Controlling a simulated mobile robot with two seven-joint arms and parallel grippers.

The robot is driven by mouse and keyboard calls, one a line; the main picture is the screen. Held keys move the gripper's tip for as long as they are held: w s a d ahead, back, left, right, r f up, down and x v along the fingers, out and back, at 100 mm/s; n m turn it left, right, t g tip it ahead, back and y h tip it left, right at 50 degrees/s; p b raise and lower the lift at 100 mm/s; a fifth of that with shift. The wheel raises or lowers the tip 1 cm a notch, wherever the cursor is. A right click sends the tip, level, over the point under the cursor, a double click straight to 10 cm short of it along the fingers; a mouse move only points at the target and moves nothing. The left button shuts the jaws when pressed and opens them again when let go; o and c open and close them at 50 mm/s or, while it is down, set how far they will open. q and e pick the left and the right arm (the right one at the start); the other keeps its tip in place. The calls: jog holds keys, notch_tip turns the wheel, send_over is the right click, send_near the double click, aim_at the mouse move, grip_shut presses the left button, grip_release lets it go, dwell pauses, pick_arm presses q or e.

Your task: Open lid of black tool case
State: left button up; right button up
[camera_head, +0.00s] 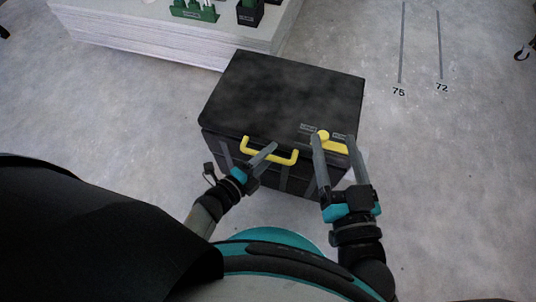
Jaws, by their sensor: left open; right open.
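The black tool case (285,92) stands on the floor in front of me with its lid down. A yellow handle (268,154) is on its front face. A yellow latch (331,143) with a round knob sits at the lid's front right edge. My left gripper (267,150) is open at the front of the case, overlapping the yellow handle in the picture; I cannot tell whether it touches. My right gripper (334,140) is open, with its fingers on either side of the yellow latch. Its fingers hide part of the latch and the case front.
A white platform (150,39) with green and black items stands behind the case at upper left. The grey floor is clear to the right, with lines marked 75 and 72 (441,87). A dark hook-shaped thing (521,54) is at the far right edge.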

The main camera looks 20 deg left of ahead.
pick_arm(q)
grip_shut()
dwell(0.5)
dwell(1.0)
